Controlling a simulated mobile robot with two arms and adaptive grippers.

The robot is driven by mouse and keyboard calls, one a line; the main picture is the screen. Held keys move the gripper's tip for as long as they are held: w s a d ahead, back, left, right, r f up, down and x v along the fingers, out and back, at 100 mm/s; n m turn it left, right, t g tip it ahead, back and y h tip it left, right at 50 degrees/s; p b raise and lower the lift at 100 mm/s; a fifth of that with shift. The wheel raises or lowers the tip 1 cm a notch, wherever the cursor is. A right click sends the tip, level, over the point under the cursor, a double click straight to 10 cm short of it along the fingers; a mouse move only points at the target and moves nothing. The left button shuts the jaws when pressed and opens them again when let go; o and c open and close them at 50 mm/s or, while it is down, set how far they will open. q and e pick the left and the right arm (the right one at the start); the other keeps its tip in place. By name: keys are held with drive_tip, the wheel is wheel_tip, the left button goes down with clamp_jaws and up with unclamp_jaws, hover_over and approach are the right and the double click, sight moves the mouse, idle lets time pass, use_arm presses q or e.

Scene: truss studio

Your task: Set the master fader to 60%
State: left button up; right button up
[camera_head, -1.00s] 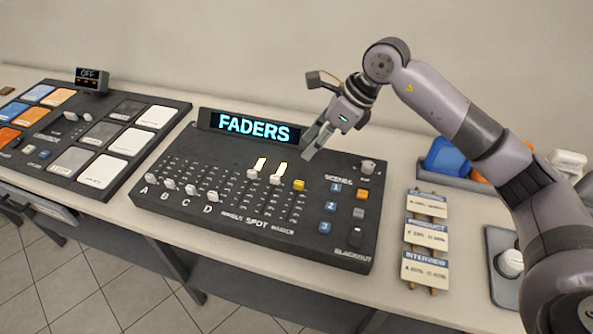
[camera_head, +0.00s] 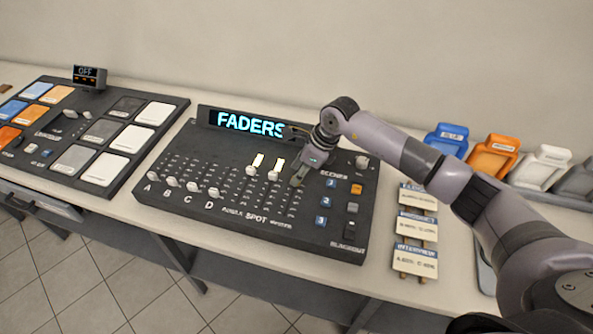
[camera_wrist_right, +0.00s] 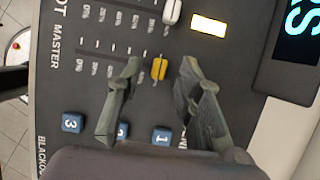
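The fader console (camera_head: 180,205) lies on the table with a lit "FADERS" display (camera_head: 250,124). The master fader's yellow cap (camera_wrist_right: 159,68) sits toward the high end of its percentage scale in the right wrist view; the exact mark is hard to read. In the head view my gripper covers the cap. My right gripper (camera_wrist_right: 160,66) is open, with one finger on each side of the cap and visible gaps between. In the head view the right gripper (camera_head: 295,182) is low over the console's right part. My left gripper is not in view.
White fader caps (camera_head: 251,171) stand left of the gripper. Blue scene buttons (camera_wrist_right: 162,136) lie close by the fingers. A button panel (camera_head: 95,135) is at left. Label cards (camera_head: 415,228) and coloured trays (camera_head: 493,157) are at right.

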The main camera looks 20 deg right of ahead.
drive_tip(key=shift+x, duration=1.15)
drive_tip(key=shift+c, duration=0.5)
clamp_jaws()
